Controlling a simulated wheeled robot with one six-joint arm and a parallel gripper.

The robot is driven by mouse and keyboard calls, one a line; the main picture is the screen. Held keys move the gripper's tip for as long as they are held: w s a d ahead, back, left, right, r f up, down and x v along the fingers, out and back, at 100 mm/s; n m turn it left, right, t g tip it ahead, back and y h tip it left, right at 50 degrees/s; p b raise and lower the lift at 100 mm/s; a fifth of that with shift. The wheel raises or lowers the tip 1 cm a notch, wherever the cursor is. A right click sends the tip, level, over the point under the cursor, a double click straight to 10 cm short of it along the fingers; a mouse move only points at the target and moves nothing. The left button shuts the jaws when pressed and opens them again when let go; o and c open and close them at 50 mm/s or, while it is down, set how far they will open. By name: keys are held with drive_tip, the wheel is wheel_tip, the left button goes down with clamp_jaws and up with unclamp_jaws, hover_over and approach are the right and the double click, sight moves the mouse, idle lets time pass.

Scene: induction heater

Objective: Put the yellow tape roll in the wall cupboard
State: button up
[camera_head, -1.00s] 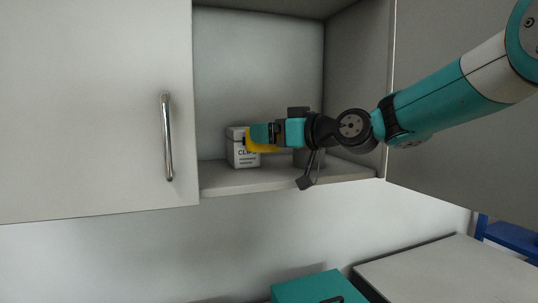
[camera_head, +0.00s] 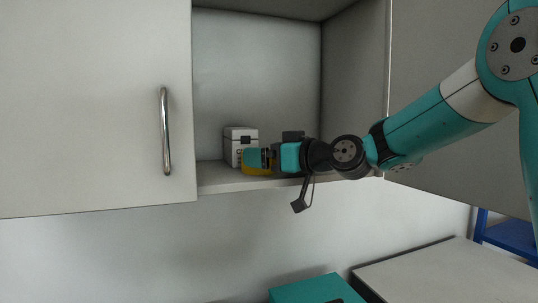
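The wall cupboard (camera_head: 225,179) stands open on its right half, with a bare shelf floor showing at the front. My gripper (camera_head: 256,159) reaches in from the right at shelf height. The yellow tape roll (camera_head: 256,171) shows just below and at the fingertips, low over or on the shelf near its front edge. The fingers hide part of the roll; whether they are shut on it, and whether it touches the shelf, I cannot tell.
A white clips box (camera_head: 240,135) stands on the shelf right behind the gripper. The closed left door (camera_head: 90,110) has a metal handle (camera_head: 165,131). The open right door (camera_head: 455,130) is behind my arm. A teal box (camera_head: 305,289) lies below.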

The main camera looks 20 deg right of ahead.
drive_tip(key=shift+r, duration=0.2)
drive_tip(key=b+v, duration=0.4)
drive_tip(key=v, duration=0.2)
drive_tip(key=shift+s+d+f, duration=0.2)
drive_tip(key=shift+s+d+r, duration=0.2)
drive_tip(key=shift+s+d, duration=0.1)
drive_tip(key=shift+s, duration=0.15)
